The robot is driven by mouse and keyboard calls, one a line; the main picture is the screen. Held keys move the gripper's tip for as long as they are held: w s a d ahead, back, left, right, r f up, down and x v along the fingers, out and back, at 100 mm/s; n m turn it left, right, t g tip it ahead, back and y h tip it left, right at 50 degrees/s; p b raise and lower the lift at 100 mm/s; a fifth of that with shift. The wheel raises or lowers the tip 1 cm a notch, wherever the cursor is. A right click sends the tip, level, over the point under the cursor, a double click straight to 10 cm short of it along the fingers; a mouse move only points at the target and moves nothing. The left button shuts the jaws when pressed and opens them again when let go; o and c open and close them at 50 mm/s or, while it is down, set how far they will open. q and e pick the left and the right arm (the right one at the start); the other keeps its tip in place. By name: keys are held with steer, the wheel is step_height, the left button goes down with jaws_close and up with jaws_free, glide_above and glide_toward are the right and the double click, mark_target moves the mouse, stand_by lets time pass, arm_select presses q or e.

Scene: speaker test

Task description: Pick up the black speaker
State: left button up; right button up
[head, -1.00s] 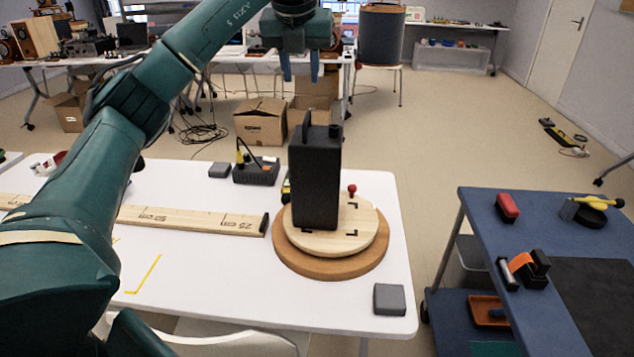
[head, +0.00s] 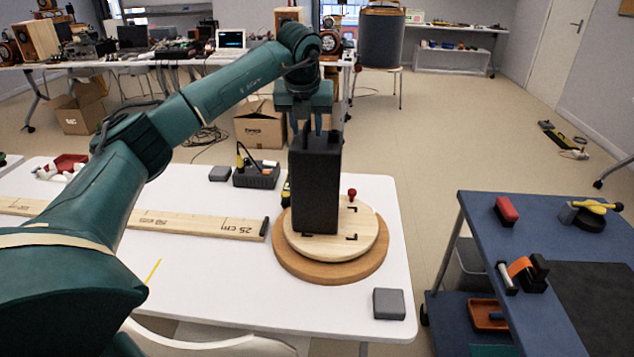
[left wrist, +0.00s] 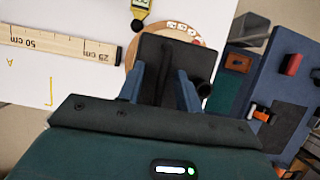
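The black speaker (head: 316,190) stands upright on a round two-tier wooden turntable (head: 362,250) on the white table. A handle and a small round post rise from its top. My left gripper (head: 306,127) points down right at the top of the speaker. In the left wrist view the speaker's dark top (left wrist: 172,52) lies ahead of the gripper (left wrist: 163,78). The two fingers stand apart, with a dark part of the speaker, seemingly the handle, between them. I see no clear grip on it. My right gripper is not in view.
A red-knobbed pin (head: 352,193) stands on the turntable beside the speaker. A wooden ruler (head: 200,223) lies to the left, a tool caddy (head: 256,174) behind, and a grey block (head: 389,303) at the front right. A blue cart (head: 540,220) stands right, across a gap.

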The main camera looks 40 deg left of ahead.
arm_select(q)
steer(key=shift+c, duration=0.4)
jaws_close()
stand_by(0.9)
steer(key=shift+w+r, duration=0.1)
steer(key=shift+r, duration=0.05)
